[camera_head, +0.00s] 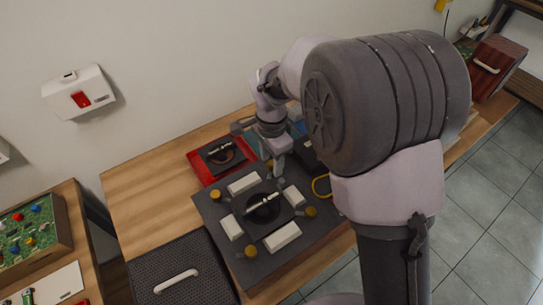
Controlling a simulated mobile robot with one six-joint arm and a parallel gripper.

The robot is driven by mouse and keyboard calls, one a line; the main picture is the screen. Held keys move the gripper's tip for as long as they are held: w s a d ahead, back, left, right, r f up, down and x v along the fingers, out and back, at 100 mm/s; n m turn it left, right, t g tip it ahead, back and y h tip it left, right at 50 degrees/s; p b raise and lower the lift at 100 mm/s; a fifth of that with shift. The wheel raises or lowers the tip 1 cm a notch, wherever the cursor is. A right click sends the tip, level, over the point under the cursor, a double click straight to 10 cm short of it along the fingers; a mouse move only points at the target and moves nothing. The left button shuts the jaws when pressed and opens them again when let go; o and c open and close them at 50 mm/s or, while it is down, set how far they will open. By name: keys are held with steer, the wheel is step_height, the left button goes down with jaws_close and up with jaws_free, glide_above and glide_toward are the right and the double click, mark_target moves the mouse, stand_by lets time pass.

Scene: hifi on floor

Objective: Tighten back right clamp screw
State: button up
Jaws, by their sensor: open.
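A dark square plate (240,258) lies on the wooden bench, with white blocks around a round black centre and several yellow knobs near its corners. The front left knob (251,251), left knob (216,195) and right knob (311,212) show clearly. The back knob (270,163) is partly covered by my gripper. My gripper (279,172) points down over the back edge of the plate, close to that knob, and is open. I cannot tell whether it touches the knob.
A red tray (199,173) with a dark square piece sits behind the plate. A yellow cable (320,187) lies to the right. A dark ribbed case with a white handle (177,281) is at front left. Bare wood (140,197) is free at left.

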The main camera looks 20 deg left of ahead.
step_height(320, 180, up, 17)
steer(key=p, duration=0.6)
steer(key=shift+r, duration=0.2)
